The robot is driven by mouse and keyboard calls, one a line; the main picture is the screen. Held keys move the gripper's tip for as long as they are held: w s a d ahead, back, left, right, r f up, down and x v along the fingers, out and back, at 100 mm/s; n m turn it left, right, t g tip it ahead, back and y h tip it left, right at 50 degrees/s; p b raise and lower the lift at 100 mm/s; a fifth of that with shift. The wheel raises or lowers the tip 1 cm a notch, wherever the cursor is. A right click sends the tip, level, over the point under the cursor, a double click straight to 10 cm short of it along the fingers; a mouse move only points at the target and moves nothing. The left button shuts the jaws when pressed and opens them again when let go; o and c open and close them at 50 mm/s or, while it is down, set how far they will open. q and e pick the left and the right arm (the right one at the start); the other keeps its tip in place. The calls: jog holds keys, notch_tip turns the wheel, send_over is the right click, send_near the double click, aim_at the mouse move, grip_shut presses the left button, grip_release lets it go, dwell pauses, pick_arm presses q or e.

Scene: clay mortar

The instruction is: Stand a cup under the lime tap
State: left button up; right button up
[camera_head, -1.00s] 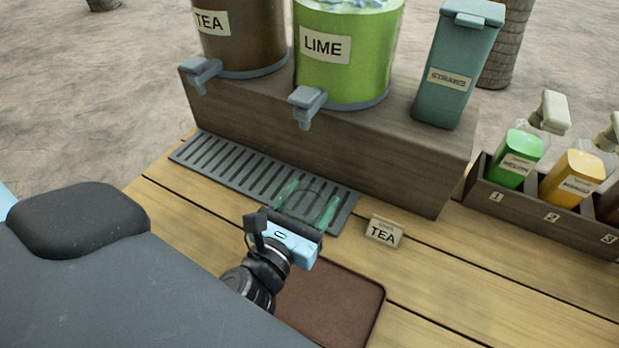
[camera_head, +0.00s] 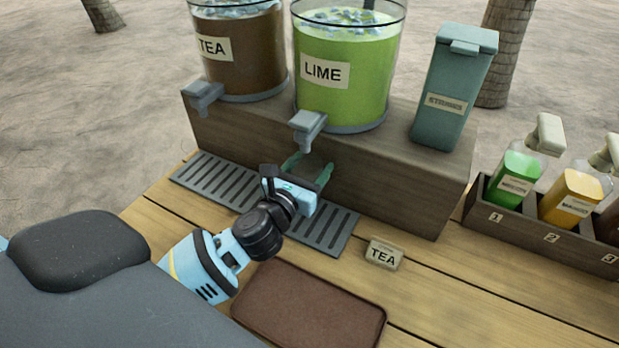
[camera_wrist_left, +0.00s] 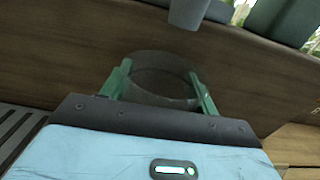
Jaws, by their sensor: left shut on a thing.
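My left gripper (camera_head: 307,172) is shut on a clear cup and holds it below the lime tap (camera_head: 307,127), in front of the wooden riser. In the left wrist view the cup (camera_wrist_left: 160,80) shows as a see-through round form between the green fingers (camera_wrist_left: 160,92). The grey spout (camera_wrist_left: 188,12) hangs beyond and above it. In the head view the cup is too faint and covered to make out. The lime dispenser (camera_head: 345,85) is filled with green drink and ice. The drip tray (camera_head: 215,184) lies below my gripper. My right gripper is not in view.
The tea dispenser (camera_head: 238,75) and its tap (camera_head: 203,95) stand left on the riser (camera_head: 395,190), the straw box (camera_head: 453,95) right. A small TEA sign (camera_head: 384,254) stands right of the tray. A brown mat (camera_head: 308,305) lies bare in front. A bottle rack (camera_head: 505,215) is at right.

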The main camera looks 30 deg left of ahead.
pick_arm(q)
notch_tip(320, 180, down, 4)
jog(key=shift+r+b, duration=0.15)
jog(key=shift+b, duration=0.6)
jog(key=shift+r, duration=0.1)
jog(key=shift+f, duration=0.25)
jog(key=o, duration=1)
jog(key=shift+c, duration=0.2)
jog(key=shift+r, duration=0.2)
jog(key=shift+s, duration=0.2)
jog(key=s, duration=1)
jog(key=shift+s+d, duration=0.2)
jog(key=shift+d, duration=0.15)
jog(key=shift+s+b, duration=0.3)
jog(key=shift+s, duration=0.35)
